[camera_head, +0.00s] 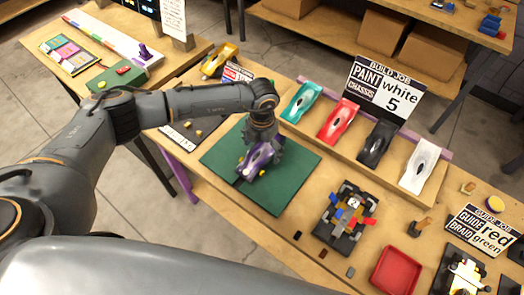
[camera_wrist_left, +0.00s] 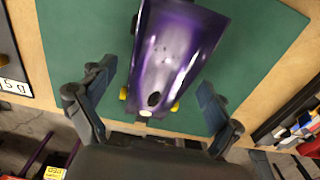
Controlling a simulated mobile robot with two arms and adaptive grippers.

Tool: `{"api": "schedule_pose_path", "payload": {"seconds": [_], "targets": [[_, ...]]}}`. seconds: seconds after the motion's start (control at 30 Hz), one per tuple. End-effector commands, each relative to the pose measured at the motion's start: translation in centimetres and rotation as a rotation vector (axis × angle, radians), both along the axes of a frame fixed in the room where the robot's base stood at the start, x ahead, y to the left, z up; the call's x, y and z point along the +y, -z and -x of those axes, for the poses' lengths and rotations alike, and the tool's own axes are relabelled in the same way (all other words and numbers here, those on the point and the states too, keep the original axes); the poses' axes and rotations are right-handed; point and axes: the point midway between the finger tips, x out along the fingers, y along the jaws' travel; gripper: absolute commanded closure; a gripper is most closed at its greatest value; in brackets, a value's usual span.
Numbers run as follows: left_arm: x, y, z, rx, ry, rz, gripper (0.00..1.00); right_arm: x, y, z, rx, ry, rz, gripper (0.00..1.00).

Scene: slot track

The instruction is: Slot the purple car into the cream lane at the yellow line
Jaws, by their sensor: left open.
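The purple car (camera_head: 255,163) lies on a dark green mat (camera_head: 290,185) on the wooden table. In the left wrist view the car (camera_wrist_left: 178,50) has a glossy purple body, a dark oval spot and yellow wheel parts. My left gripper (camera_head: 263,142) is over the car in the head view. Its two fingers are open (camera_wrist_left: 156,82), spread to either side of the car's near end, with visible gaps. A long pale track-like strip (camera_head: 112,38) with coloured sections lies on the table at the upper left. I cannot make out a cream lane or yellow line for certain.
Teal, red, black and white car bodies (camera_head: 338,122) stand on a rack behind the mat. A partly built chassis (camera_head: 345,215) and a red tray (camera_head: 396,270) lie to the right. A yellow car (camera_head: 219,60) sits at the table's back left. A gap separates the two tables.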

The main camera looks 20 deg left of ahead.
Motion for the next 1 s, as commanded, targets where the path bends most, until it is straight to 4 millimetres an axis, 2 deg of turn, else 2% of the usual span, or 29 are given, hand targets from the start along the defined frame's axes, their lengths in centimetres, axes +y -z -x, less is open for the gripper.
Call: {"api": "schedule_pose_path", "payload": {"seconds": [0.2, 0.23, 0.53, 0.83, 1.0], "targets": [[0.0, 0.2, 0.0, 0.000, 0.000, 0.000, 0.09, -0.1, 0.0, 0.0, 0.000, -0.001, 0.002, 1.00], [0.0, 0.2, 0.0, 0.000, 0.000, 0.000, 0.14, -0.1, 0.0, 0.0, 0.000, -0.001, 0.002, 1.00], [0.0, 0.1, 0.0, -0.001, 0.000, 0.001, 0.74, -0.1, 0.0, 0.0, 0.000, -0.001, 0.001, 1.00], [0.0, -0.1, -0.1, -0.002, 0.000, 0.002, 0.74, -0.1, 0.2, 0.0, 0.000, -0.001, 0.001, 1.00], [-0.1, -1.3, -0.1, -0.004, 0.000, 0.004, 0.74, -0.1, 1.2, 0.0, 0.000, 0.000, 0.001, 1.00]]}}
